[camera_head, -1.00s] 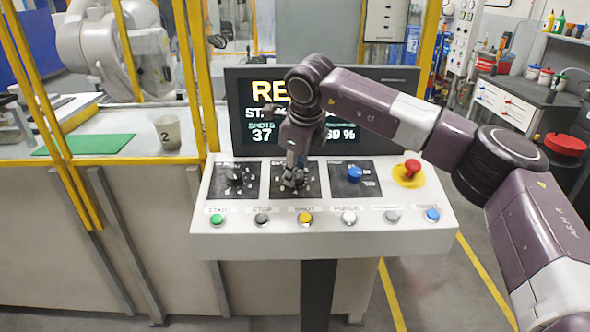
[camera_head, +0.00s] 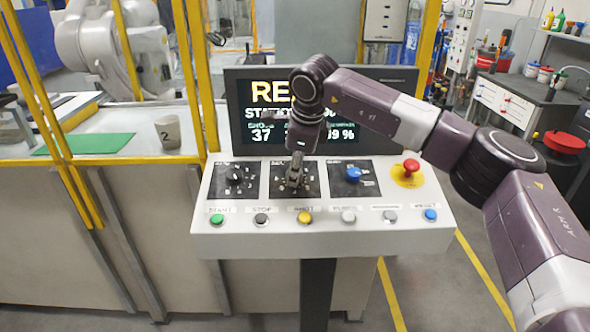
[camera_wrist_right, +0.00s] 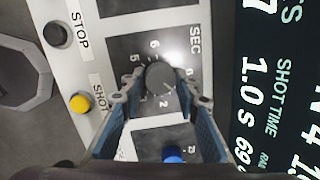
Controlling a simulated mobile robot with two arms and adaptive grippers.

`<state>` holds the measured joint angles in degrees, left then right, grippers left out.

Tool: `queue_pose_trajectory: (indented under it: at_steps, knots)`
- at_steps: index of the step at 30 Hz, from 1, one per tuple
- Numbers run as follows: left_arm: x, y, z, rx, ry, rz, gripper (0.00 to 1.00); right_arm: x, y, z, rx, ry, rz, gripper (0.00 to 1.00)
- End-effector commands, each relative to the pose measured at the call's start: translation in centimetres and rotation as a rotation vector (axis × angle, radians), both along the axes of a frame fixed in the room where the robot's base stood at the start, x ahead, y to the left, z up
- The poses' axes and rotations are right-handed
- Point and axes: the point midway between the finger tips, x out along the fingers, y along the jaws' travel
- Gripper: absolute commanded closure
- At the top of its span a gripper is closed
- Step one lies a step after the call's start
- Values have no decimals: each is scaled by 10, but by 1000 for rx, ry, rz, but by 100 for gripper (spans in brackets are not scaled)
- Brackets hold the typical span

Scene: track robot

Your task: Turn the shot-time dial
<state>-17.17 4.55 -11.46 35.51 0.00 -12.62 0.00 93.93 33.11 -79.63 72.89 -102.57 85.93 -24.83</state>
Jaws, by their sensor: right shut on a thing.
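The shot-time dial (camera_wrist_right: 160,77) is a round dark knob on a black plate marked SEC, with numbers around it. It is the middle one of the panel's three dial plates. My right gripper (camera_wrist_right: 158,90) points down at it, its two fingers on either side of the knob and shut on it. In the head view, the right gripper (camera_head: 295,181) hides most of this dial. The screen (camera_wrist_right: 268,100) behind the panel reads SHOT TIME 1.0 s in the wrist view. My left gripper is in neither view.
A dark dial (camera_head: 235,174) is left of the gripper and a blue knob (camera_head: 354,174) right. A red emergency button (camera_head: 411,166) is at the panel's right. A row of buttons, including a yellow one (camera_head: 305,217), lines the front edge.

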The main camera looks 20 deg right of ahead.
Motion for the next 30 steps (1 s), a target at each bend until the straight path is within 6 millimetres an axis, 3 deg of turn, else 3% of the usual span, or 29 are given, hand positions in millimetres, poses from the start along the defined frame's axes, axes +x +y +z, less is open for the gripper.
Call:
queue_pose_trajectory:
  at_steps: [2,3,8,16,20,30]
  knots:
    - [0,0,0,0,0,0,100,1,-1,3,1,-7,-2,95]
    - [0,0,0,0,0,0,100,1,-1,3,1,-7,-2,70]
    - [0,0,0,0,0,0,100,1,-1,2,1,-4,-2,53]
    - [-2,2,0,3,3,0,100,0,0,2,0,-2,-1,53]
    - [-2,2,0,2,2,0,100,-3,-1,11,1,-4,-1,53]
    - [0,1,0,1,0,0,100,-27,-3,76,1,-6,-2,53]
